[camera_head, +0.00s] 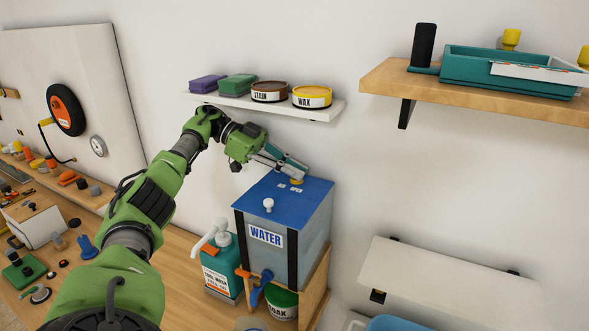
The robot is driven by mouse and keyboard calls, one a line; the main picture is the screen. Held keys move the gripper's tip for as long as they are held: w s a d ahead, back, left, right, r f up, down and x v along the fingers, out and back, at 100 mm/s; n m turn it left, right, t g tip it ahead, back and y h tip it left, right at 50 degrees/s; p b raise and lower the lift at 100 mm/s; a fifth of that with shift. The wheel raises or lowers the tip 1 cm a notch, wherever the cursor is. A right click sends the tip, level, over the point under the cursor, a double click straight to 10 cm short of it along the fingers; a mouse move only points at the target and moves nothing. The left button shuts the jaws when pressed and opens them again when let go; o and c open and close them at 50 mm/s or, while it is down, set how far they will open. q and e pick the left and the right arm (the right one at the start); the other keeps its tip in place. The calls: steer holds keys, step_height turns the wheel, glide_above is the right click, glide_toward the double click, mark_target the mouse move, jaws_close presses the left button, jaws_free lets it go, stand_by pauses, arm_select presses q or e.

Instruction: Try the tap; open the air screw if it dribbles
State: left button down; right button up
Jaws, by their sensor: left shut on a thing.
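The water tank (311,236), grey with a blue lid and a WATER label, stands on a wooden stand above the bench. A blue tap (262,284) sticks out low on its front, with an orange piece (243,272) beside it. I cannot tell whether water runs from it. A white knob (268,203) stands on the lid near the front. My left gripper (295,175) reaches over the back of the lid and is shut on a small yellow-orange knob (297,181), partly hidden by the fingers. My right gripper is out of view.
A teal bottle with a white pump (222,268) stands left of the tank. A green tin (282,303) sits under it, near a partly visible round vessel (250,324). A shelf (325,112) with tins and sponges hangs above. Small parts crowd the bench at left.

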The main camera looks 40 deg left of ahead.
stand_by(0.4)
arm_select(q)
steer(key=c, duration=2.1)
jaws_free()
steer(key=shift+c, duration=0.2)
steer(key=shift+f, duration=0.1)
steer(key=shift+s+n+t, duration=0.1)
steer(key=shift+n+t, duration=0.3)
